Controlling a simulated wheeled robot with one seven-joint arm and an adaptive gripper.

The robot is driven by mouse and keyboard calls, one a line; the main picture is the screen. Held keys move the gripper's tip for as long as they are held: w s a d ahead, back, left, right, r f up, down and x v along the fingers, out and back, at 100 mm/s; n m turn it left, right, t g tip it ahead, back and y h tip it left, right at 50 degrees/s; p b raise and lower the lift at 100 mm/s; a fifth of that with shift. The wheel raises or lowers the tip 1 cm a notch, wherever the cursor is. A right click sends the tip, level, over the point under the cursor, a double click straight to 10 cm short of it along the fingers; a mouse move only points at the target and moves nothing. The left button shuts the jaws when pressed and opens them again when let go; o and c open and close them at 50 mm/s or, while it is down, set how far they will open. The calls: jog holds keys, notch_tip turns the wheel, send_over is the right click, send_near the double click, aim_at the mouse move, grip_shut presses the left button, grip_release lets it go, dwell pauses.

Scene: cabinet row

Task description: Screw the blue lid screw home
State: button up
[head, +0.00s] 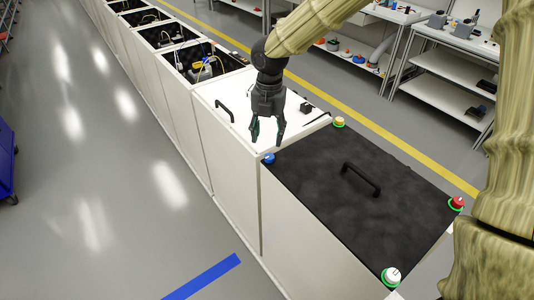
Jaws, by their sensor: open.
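The blue lid screw (268,158) sits at the far left corner of a black cabinet lid (335,195) with a dark handle. How deep the screw sits cannot be told. My gripper (267,138) is open and points down, with its fingertips just above the blue screw in the picture. The gap in height between fingertips and screw is hard to judge. Nothing shows between the fingers. A yellow-white screw (339,122), a red screw (456,203) and a white screw (391,276) sit at the other lid corners, each with a green ring.
A white-topped cabinet (245,95) with a black handle adjoins the lid behind my gripper. Open cabinets (195,60) with cables continue the row. Shelves (450,70) stand at the right beyond a yellow floor line.

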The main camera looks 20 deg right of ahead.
aim_at(269, 156)
jog(key=shift+n, duration=0.4)
jog(key=f, duration=0.9)
jog(key=shift+w+d+f, duration=0.1)
jog(key=shift+w+d, duration=0.3)
